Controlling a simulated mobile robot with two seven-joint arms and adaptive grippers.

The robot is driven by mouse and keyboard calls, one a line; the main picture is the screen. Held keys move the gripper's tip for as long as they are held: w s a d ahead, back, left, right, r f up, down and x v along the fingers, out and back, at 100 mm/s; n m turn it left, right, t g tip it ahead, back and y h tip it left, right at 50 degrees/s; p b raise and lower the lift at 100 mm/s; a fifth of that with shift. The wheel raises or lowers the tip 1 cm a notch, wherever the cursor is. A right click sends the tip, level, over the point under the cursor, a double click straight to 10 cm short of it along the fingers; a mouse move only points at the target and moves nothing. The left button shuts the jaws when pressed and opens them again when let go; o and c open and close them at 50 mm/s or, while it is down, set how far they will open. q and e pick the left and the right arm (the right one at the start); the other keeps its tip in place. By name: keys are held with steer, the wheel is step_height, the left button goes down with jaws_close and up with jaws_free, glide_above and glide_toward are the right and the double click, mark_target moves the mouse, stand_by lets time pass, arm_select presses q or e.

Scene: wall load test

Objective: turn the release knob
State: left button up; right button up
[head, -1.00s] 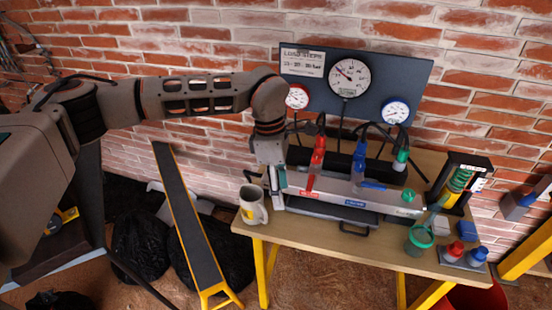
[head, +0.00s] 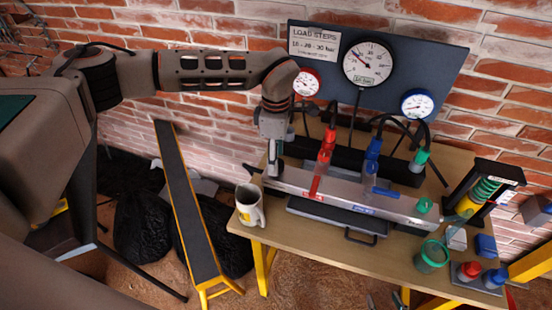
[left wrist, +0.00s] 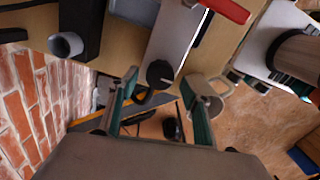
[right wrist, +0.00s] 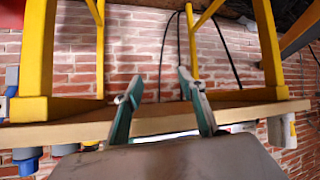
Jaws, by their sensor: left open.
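The black round release knob (left wrist: 160,74) shows in the left wrist view at the end of the grey metal bar (left wrist: 176,32). My left gripper (left wrist: 157,82) is open, with the knob between its fingertips in that picture; I cannot tell whether they touch it. In the head view my left gripper (head: 273,165) points down at the left end of the bar (head: 340,190), and the arm hides part of that end. My right gripper (right wrist: 157,82) is open and empty, close to the table's front edge. Its tips show at the bottom of the head view (head: 385,300).
A mug (head: 249,206) stands at the table's left corner, close to the left gripper. Red (head: 326,148) and blue (head: 373,158) handles rise from the bar. Gauges sit on a dark panel (head: 430,60). A green cup (head: 431,257) and bottles (head: 468,271) stand on the right of the table (head: 330,249).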

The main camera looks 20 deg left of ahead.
arm_select(q)
steer(key=shift+f, duration=0.7)
arm_select(e)
steer(key=shift+w+r, duration=0.45)
steer(key=shift+r, duration=0.15)
arm_select(q)
steer(key=c, duration=1.1)
arm_select(e)
steer(key=shift+s+f, duration=0.1)
steer(key=shift+f, duration=0.05)
